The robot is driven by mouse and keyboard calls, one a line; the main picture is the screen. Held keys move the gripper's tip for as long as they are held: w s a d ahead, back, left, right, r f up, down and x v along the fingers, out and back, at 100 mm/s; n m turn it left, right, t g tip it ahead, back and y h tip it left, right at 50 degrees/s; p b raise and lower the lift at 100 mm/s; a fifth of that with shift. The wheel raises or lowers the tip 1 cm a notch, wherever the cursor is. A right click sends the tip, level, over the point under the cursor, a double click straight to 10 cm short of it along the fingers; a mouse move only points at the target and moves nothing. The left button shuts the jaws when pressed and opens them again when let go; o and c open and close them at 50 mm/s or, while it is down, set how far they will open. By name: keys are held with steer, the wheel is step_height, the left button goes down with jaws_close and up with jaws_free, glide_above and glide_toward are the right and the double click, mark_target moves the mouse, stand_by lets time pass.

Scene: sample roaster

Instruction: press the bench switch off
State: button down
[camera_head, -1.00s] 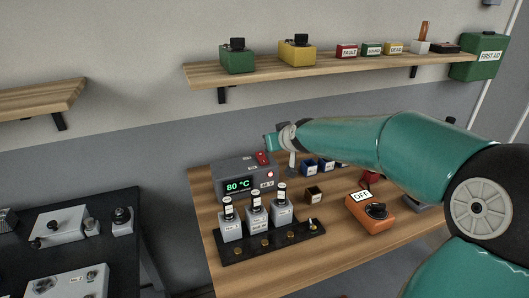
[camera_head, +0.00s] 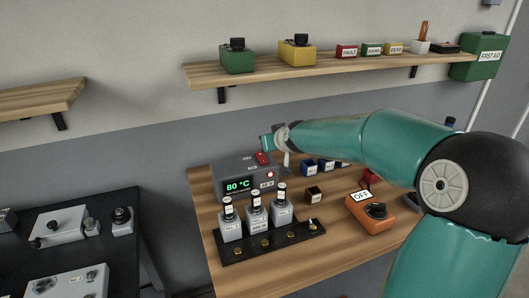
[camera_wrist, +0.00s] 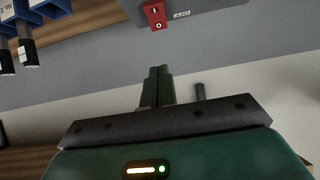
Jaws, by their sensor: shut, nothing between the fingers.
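In the wrist view the red switch (camera_wrist: 155,14) shows at the top, on the grey unit's face beside a small label. My gripper (camera_wrist: 158,72) has its two dark green fingers together and holds nothing. In the picture the fingertips lie below the switch, with a visible gap between them. In the head view the end of my arm is just above and right of the unit; the fingertips cannot be made out there.
A black rack (camera_head: 270,242) with several labelled bottles stands before the unit. An orange box (camera_head: 370,222) with an OFF label and black knob is at right. A wooden shelf (camera_head: 330,66) runs above.

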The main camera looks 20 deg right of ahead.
mark_target(264, 159)
steer(key=shift+x, duration=1.95)
steer(key=x, duration=0.3)
steer(key=shift+s+a, duration=0.1)
steer(key=f, duration=0.2)
steer(key=shift+w+f, duration=0.2)
steer(key=shift+f, duration=0.15)
steer(key=shift+w+f, duration=0.1)
steer(key=shift+f, duration=0.4)
